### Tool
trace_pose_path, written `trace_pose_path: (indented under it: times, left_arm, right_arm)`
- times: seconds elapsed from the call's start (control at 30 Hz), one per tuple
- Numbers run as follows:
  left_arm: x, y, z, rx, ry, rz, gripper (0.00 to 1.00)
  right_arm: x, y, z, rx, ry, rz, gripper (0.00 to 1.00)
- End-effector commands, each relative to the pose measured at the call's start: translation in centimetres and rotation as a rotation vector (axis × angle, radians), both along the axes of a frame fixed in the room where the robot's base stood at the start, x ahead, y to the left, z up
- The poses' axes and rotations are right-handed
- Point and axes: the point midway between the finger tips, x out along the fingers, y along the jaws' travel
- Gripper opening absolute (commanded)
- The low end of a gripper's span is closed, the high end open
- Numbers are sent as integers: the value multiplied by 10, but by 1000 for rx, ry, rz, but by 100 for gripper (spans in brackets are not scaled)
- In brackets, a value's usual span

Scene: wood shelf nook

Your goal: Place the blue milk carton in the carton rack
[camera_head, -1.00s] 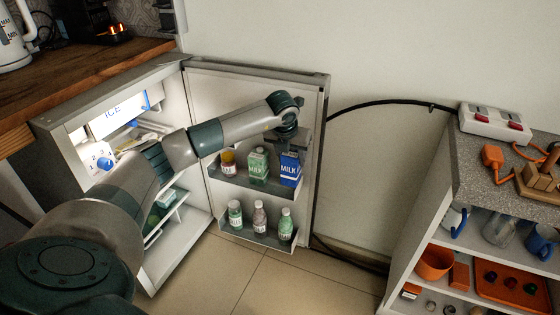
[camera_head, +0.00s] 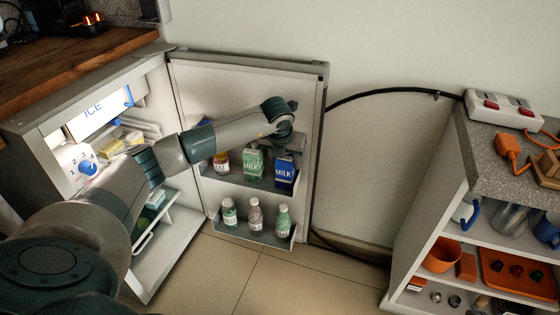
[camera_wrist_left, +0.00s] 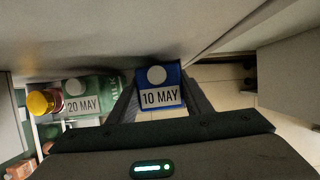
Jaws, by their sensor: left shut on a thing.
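The blue milk carton (camera_head: 285,174) is upright at the right end of the upper shelf rack (camera_head: 235,180) on the open fridge door. Its bottom is hidden by the rack's front wall, so I cannot tell whether it touches the rack floor. My left gripper (camera_head: 288,150) is shut on the carton's top from above. In the left wrist view, the carton's top (camera_wrist_left: 160,80) shows a white cap and a "10 MAY" label between the fingers. The green milk carton (camera_head: 253,163) stands just left of it, labelled "20 MAY" in the wrist view. My right gripper is not in view.
A yellow-capped bottle (camera_head: 221,161) stands left of the green carton. Several bottles (camera_head: 256,215) stand in the lower door shelf. The fridge door (camera_head: 315,130) rises close to the gripper's right. A side cabinet (camera_head: 425,200) stands further right, with clear floor (camera_head: 300,285) between.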

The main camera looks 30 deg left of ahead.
Motion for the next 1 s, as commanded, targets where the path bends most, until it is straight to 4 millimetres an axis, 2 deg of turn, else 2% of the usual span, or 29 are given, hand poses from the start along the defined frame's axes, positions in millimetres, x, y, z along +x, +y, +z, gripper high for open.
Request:
trace_pose_path:
  times: [0.43, 0.47, 0.5, 0.53, 0.87, 1.0]
  left_arm:
    - [0, -3, -4, 0, -2, 0, 4]
    - [0, -3, -4, 0, 0, 0, 52]
    - [-1, -3, -4, 0, 0, 0, 62]
    - [-1, -3, -4, 0, 0, 0, 64]
    - [0, -3, -3, 0, 0, 0, 64]
    - [-2, -3, 4, -1, -1, 0, 64]
  right_arm:
    - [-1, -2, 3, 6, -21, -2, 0]
    - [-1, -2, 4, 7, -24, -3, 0]
    - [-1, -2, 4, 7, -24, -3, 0]
    - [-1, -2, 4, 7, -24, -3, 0]
    - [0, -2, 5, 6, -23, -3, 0]
    - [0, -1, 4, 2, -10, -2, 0]
